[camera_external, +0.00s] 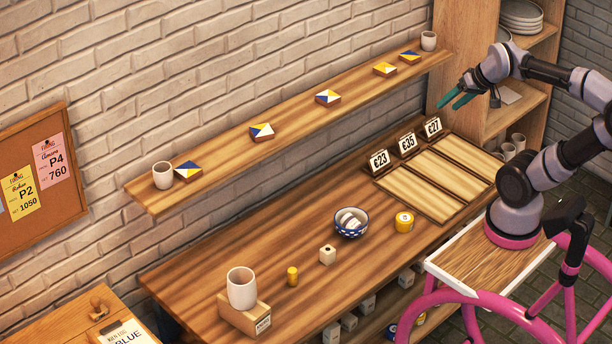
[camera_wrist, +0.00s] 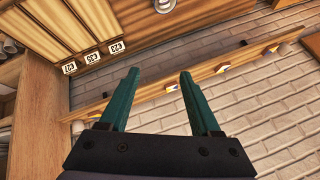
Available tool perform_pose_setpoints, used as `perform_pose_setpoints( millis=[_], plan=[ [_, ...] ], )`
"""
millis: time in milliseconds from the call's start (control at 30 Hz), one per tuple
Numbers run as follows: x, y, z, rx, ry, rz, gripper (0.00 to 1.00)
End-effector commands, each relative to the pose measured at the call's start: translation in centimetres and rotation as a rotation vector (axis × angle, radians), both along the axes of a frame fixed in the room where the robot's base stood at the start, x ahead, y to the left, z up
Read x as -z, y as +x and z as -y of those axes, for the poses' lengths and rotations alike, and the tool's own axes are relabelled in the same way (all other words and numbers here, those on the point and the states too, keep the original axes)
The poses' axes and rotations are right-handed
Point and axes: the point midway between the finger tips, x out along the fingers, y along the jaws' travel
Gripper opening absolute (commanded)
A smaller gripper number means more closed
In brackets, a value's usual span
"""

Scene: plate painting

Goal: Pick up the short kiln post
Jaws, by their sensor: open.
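A small cream block (camera_external: 327,254) with a dark hole in its top stands upright on the wooden workbench (camera_external: 215,270). It looks like the short kiln post. My gripper (camera_external: 448,105) is open and empty, high above the right end of the bench, well apart from the block. In the wrist view its two teal fingers (camera_wrist: 159,74) are spread with nothing between them. I cannot make out the block in the wrist view.
A patterned bowl (camera_external: 351,231) holding pale pieces, a yellow round pot (camera_external: 404,222), a small yellow cylinder (camera_external: 292,276) and a cream cup (camera_external: 242,288) on a wooden block surround it. A wall shelf (camera_external: 220,150) with tiles runs above. Price cards (camera_external: 407,144) stand behind wooden boards.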

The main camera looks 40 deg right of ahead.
Motion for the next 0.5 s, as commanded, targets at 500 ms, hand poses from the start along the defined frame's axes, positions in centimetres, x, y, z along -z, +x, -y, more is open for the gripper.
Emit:
perform_pose_setpoints(
  millis=[500],
  plan=[
    [-1.4,0.1,0.0,0.0,0.001,0.004,0.8]
  ],
)
